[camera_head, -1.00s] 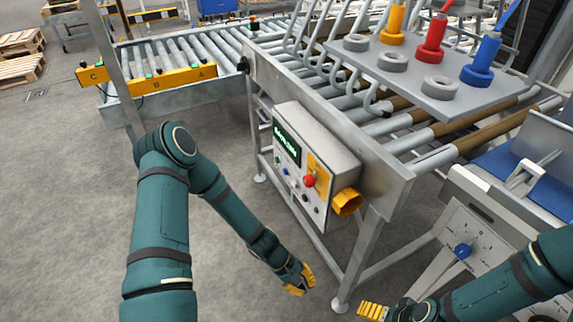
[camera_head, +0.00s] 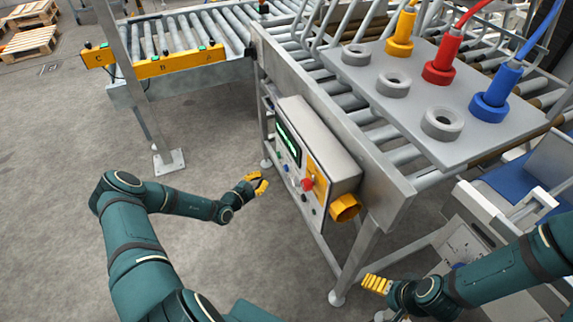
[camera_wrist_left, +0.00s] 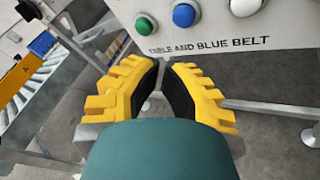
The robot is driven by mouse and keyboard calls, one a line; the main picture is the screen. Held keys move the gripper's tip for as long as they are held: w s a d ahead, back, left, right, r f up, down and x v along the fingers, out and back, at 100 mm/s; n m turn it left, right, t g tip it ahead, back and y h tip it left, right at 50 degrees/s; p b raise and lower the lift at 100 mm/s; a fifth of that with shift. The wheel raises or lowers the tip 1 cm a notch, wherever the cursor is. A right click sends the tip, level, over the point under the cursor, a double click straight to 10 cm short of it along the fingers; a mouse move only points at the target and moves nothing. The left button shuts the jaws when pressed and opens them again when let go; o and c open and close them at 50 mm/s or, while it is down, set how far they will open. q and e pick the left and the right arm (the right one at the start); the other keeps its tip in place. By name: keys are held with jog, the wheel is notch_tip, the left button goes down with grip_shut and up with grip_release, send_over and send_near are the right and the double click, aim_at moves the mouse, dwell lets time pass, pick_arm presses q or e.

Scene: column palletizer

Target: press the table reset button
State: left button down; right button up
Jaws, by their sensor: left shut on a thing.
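The control box (camera_head: 318,140) hangs on the conveyor frame in the head view, with a green-lit display, small buttons and a red mushroom button (camera_head: 307,184). The left wrist view shows a green button (camera_wrist_left: 146,25), a blue button (camera_wrist_left: 185,15) and a white button (camera_wrist_left: 244,5) above lettering ending "AND BLUE BELT". I cannot read which one is the table reset. My left gripper (camera_head: 259,184) is left of the box, apart from it. Its yellow fingertips (camera_wrist_left: 165,62) are close together below the buttons, with nothing visible between them. My right gripper (camera_head: 376,284) is low at right; its jaw gap is unclear.
A yellow cup-shaped fitting (camera_head: 345,208) sticks out of the box's lower right. The grey plate (camera_head: 400,110) with coloured plugs is above the rollers. A steel post (camera_head: 140,90) stands left of the box. The floor between is open.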

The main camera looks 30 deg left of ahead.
aim_at(286, 168)
pick_arm(q)
jog(key=a+y, duration=0.1)
jog(key=a, duration=0.1)
jog(key=a+n+y, duration=0.1)
jog(key=a, duration=0.1)
jog(key=shift+n+t, duration=0.3)
jog(key=shift+t, duration=0.1)
jog(key=shift+w+d, duration=0.1)
jog(key=w+d+b, duration=0.1)
jog(key=w+d, duration=0.4)
jog(key=w, duration=0.1)
jog(key=shift+w+d, duration=0.3)
jog(key=shift+d, duration=0.05)
jog(key=shift+w, duration=0.1)
dwell(1.1)
